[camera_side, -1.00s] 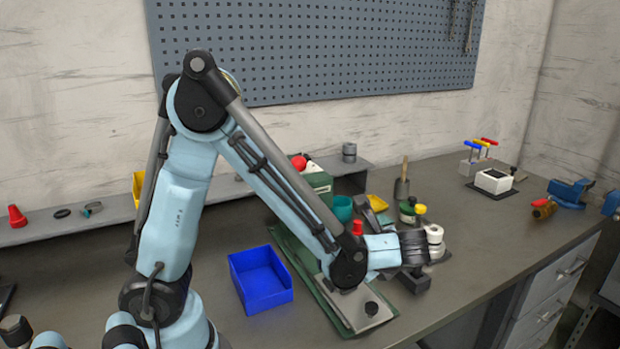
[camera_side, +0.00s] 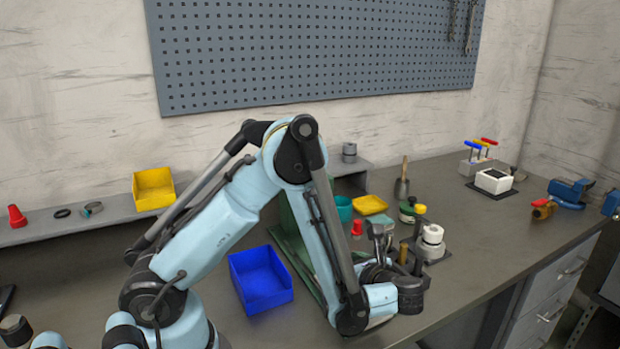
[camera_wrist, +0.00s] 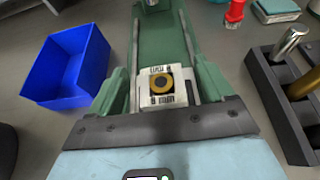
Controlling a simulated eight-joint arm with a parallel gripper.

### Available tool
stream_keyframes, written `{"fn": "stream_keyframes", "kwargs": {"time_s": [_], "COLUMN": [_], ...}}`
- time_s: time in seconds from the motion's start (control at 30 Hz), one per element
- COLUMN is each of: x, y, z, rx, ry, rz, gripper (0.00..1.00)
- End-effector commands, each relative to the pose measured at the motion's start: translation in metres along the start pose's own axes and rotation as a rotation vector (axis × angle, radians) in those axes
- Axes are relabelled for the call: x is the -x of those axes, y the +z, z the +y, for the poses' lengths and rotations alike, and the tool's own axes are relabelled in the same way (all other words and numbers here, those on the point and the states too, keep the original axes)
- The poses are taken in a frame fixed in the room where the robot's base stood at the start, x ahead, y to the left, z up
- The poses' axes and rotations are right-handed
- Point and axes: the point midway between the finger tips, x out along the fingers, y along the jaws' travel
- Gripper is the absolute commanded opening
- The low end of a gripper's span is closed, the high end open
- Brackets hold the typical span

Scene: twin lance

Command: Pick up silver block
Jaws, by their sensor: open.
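My gripper (camera_side: 411,297) is at the end of the blue arm in the side view, low near the bench's front edge. It is open, though its fingers are hard to make out. In the wrist view, a pale silver block (camera_wrist: 148,99) with a brass-coloured ring (camera_wrist: 161,80) in its top sits between the green side walls of a long fixture (camera_wrist: 120,92). I take this to be the silver block. My arm hides it in the side view. No hold on it shows.
A blue bin (camera_wrist: 62,65) stands left of the fixture. A dark rack (camera_wrist: 272,98) with a silver pin (camera_wrist: 291,44) and a brass pin (camera_wrist: 304,85) stands to the right. A red piece (camera_wrist: 235,12) and a teal block (camera_wrist: 277,9) lie beyond.

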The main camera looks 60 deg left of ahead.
Motion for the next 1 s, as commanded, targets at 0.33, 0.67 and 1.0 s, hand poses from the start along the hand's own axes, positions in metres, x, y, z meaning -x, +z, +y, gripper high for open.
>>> {"fn": "stream_keyframes", "kwargs": {"time_s": [0.33, 0.67, 1.0], "x": [-0.026, -0.025, -0.025], "y": [0.000, 0.000, 0.000], "z": [0.000, 0.000, 0.000], "rx": [0.001, 0.001, 0.002], "ry": [-0.001, -0.001, -0.001], "rz": [0.000, 0.000, -0.001], "gripper": [0.81, 0.50, 0.16]}}
